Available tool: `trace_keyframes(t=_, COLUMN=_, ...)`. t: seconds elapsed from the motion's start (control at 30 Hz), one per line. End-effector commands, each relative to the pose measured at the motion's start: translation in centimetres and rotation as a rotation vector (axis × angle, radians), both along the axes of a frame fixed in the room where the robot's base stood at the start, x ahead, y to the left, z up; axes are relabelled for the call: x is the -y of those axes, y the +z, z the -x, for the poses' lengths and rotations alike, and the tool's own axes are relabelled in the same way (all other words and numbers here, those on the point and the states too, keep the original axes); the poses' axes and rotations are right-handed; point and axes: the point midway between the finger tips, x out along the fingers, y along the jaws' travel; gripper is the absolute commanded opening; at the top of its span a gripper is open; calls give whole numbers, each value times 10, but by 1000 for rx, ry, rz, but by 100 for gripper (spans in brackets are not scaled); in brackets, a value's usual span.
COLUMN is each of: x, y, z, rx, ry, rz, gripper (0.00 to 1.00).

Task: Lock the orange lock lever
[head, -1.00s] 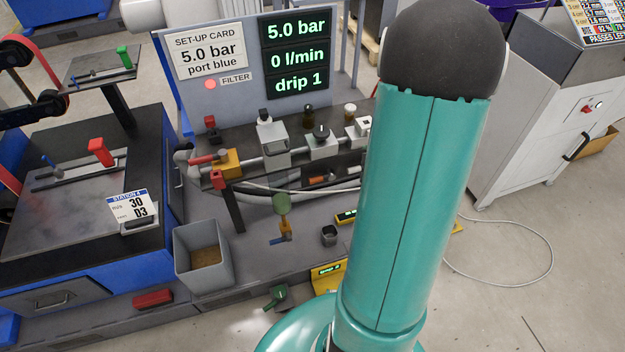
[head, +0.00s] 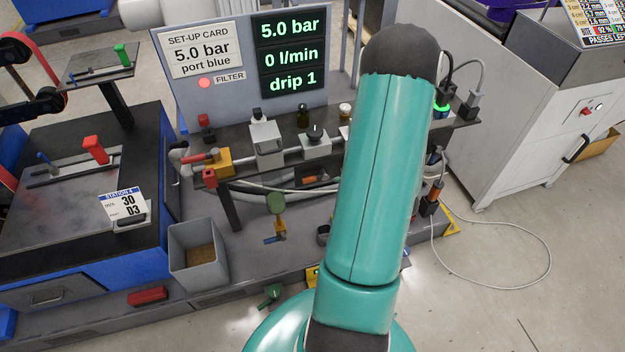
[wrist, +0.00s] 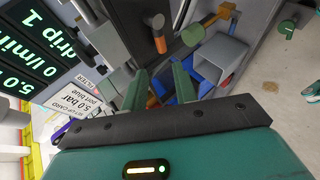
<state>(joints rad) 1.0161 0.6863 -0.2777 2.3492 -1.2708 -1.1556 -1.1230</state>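An orange-yellow block (head: 219,162) with a red-orange lever (head: 198,159) sits at the left end of the pipe line in the head view. The lever points left, roughly along the pipe; I cannot tell for sure that it is the lock lever, or whether it is locked. In the wrist view my gripper (wrist: 160,82) has its two green fingers apart, with nothing held between them. An orange part (wrist: 224,12) lies beyond them at upper right, apart from the fingers. My gripper is hidden in the head view, where my teal arm covers the bench's right-centre.
A grey bin (head: 195,256) stands in front of the bench; it also shows in the wrist view (wrist: 220,58). An olive disc on a stand (head: 276,203) is right of it. The set-up card (head: 200,48) and displays (head: 290,55) rise behind.

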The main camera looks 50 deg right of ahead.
Motion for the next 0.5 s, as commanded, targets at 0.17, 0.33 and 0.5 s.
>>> trace_keyframes(t=0.17, x=0, y=-16, z=-25, rx=0, ry=1, rz=-2, gripper=29)
trace_keyframes(t=0.33, x=2, y=-33, z=-55, rx=0, ry=2, rz=-1, gripper=29)
trace_keyframes(t=0.5, x=3, y=-50, z=-84, rx=0, ry=3, rz=-1, gripper=29)
